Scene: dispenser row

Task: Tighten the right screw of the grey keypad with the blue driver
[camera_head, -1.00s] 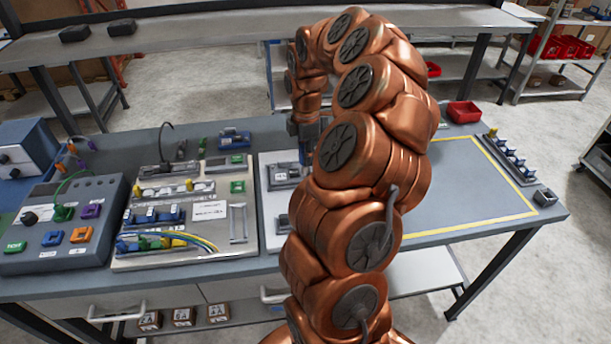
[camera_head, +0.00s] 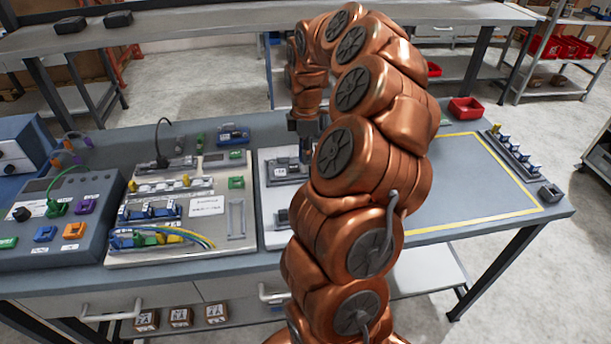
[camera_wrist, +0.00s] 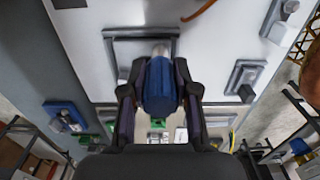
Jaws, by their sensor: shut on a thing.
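My gripper (camera_wrist: 160,100) is shut on the blue driver (camera_wrist: 160,88), with one dark finger on each side of its handle. In the wrist view the driver's pale far end lies over a grey framed unit (camera_wrist: 122,48) on a white panel. This unit seems to be the grey keypad, but its keys and screws cannot be made out. In the head view my gripper (camera_head: 306,128) points down over the white panel, beside a grey unit (camera_head: 284,169). My arm hides part of the panel. Whether the driver tip touches a screw cannot be told.
A second grey unit (camera_wrist: 243,80) sits on the panel in the wrist view. Left of the panel, a board (camera_head: 236,221) carries blue and green connectors and cables. A yellow-outlined area (camera_head: 470,190) on the right is clear. A red bin (camera_head: 466,108) stands behind it.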

